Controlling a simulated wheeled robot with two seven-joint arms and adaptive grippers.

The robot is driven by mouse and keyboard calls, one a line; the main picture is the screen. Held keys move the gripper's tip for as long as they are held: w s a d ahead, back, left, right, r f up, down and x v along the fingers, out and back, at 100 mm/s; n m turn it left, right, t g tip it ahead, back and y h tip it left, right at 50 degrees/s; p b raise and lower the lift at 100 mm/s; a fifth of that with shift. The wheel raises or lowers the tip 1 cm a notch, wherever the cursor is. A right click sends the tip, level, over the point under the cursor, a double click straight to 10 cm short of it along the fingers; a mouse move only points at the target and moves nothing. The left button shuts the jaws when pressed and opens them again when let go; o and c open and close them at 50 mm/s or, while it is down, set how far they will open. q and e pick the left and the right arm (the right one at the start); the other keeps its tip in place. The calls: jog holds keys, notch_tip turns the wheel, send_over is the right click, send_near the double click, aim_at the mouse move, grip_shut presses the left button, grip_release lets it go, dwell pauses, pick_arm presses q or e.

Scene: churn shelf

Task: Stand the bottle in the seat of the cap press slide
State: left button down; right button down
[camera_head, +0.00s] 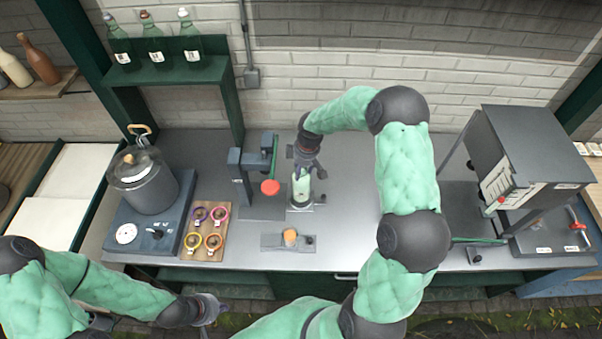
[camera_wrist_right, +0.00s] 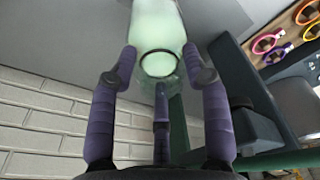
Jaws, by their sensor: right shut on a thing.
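The bottle (camera_head: 301,189) is clear glass with pale green contents. It looks upright beside the cap press (camera_head: 238,172), over a small metal plate with a knob (camera_head: 321,199) that looks like the slide. My right gripper (camera_head: 306,168) is shut on the bottle's upper part from above and behind. In the right wrist view the fingers close around the bottle (camera_wrist_right: 158,30) near its dark-ringed mouth. The bottle's base and the seat are too small to tell whether they touch. My left gripper (camera_head: 210,308) is low at the left front, away from the bottle; its fingers are unclear.
The press has a green lever with a red knob (camera_head: 270,187), close left of the bottle. In front, a metal plate (camera_head: 270,241) bears an orange piece (camera_head: 290,236). A board with colored rings (camera_head: 213,250) and a pot (camera_head: 150,187) stand left. A grey machine (camera_head: 525,150) stands right.

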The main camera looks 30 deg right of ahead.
jog(key=shift+w+f, duration=0.25)
jog(key=shift+f, duration=1.5)
jog(key=c, duration=0.6)
grip_release()
jog(key=shift+a+f, duration=0.1)
jog(key=shift+s, duration=0.1)
jog(key=r, duration=0.4)
jog(key=s+r, duration=0.1)
jog(key=r, duration=0.3)
jog(key=d+r, duration=0.1)
jog(key=r, duration=0.3)
jog(key=shift+s+b, duration=0.3)
jog(key=shift+b, duration=0.1)
